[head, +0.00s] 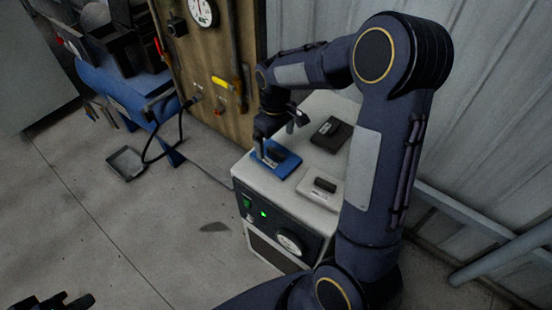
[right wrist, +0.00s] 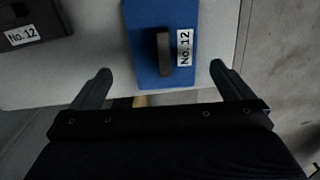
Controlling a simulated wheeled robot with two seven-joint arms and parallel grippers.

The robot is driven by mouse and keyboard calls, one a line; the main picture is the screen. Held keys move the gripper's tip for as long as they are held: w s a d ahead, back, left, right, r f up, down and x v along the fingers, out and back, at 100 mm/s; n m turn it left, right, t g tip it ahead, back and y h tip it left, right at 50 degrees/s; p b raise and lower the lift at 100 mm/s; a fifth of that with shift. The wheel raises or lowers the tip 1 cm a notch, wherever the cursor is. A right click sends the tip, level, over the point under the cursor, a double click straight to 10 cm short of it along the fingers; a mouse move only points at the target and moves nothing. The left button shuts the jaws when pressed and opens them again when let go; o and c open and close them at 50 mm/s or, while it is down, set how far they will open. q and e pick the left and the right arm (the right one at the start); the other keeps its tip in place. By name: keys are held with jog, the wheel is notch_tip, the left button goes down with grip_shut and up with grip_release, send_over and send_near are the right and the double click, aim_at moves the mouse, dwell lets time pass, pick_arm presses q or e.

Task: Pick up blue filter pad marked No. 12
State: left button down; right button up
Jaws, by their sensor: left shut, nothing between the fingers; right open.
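The blue filter pad (head: 286,166) lies flat on top of the light-coloured cabinet, at its near left edge. In the right wrist view the blue pad (right wrist: 140,30) shows a dark raised handle and a white label reading No. 12. My right gripper (head: 264,150) is over the pad in the head view. In the right wrist view its open fingers (right wrist: 160,70) are spread wider than the handle, which lies just ahead between their lines; no grip shows. My left gripper (head: 70,302) is shut and empty at the bottom left, far from the pad, partly cut off.
A black pad (head: 331,134) and a pale pad (head: 321,188) lie on the same cabinet (head: 252,172). A wooden panel with gauge and pipes (head: 215,50) stands behind left. A corrugated wall (head: 480,90) is at right.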

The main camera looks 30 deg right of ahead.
aim_at(276, 152)
jog(key=f, duration=0.5)
jog(key=shift+s+a+f, duration=0.15)
jog(key=shift+s, duration=0.25)
jog(key=shift+c, duration=0.3)
jog(key=c, duration=0.8)
jog(key=shift+c, duration=0.2)
